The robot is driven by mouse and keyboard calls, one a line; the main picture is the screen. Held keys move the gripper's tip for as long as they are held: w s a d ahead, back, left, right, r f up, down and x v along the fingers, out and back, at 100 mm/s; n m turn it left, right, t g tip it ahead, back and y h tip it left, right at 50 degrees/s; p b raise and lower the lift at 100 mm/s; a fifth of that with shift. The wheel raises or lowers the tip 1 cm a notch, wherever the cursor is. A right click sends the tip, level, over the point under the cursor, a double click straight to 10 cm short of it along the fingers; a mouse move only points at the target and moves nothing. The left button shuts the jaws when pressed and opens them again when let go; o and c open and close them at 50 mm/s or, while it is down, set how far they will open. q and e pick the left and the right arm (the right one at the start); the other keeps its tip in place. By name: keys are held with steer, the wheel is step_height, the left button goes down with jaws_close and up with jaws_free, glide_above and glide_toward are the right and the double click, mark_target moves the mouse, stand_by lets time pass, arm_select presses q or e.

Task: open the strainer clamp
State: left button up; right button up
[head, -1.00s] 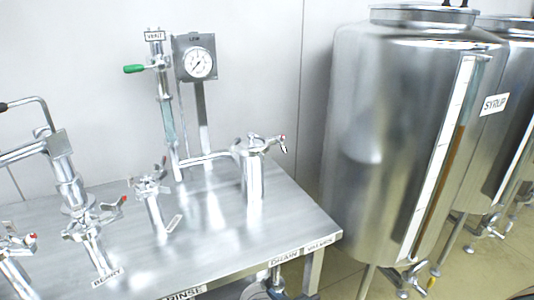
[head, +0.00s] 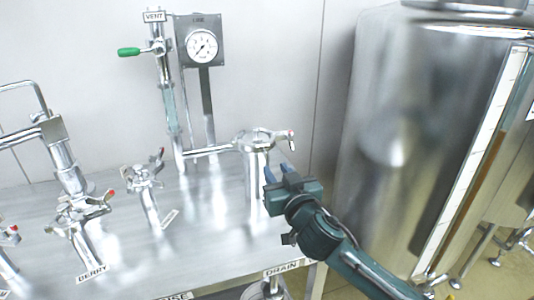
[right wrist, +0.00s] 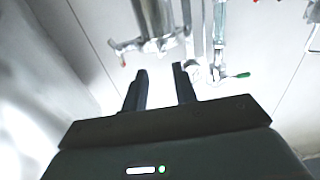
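The strainer (head: 256,165) is an upright steel cylinder on the steel table, with a clamp (head: 262,138) around its top. The clamp's red-tipped handle (head: 291,138) sticks out to the right. My right gripper (head: 276,173) is in front of the strainer, below the handle, its blue-grey fingers apart and empty. They hide part of the strainer's right side. In the right wrist view the scene appears upside down; the strainer (right wrist: 153,14) and clamp (right wrist: 150,44) are beyond the open fingers (right wrist: 161,80), apparently not touching. My left gripper is out of view.
A pipe (head: 208,151) joins the strainer to the sight tube, near a green-handled vent valve (head: 129,52) and a gauge (head: 202,47). Several clamped fittings (head: 146,180) stand to the left. A large steel tank (head: 400,150) stands right of the table (head: 205,240).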

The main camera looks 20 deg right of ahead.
mark_target(266, 155)
steer(key=w, duration=0.8)
steer(key=shift+w+a+p, duration=0.1)
steer(key=shift+p, duration=0.3)
jaws_close()
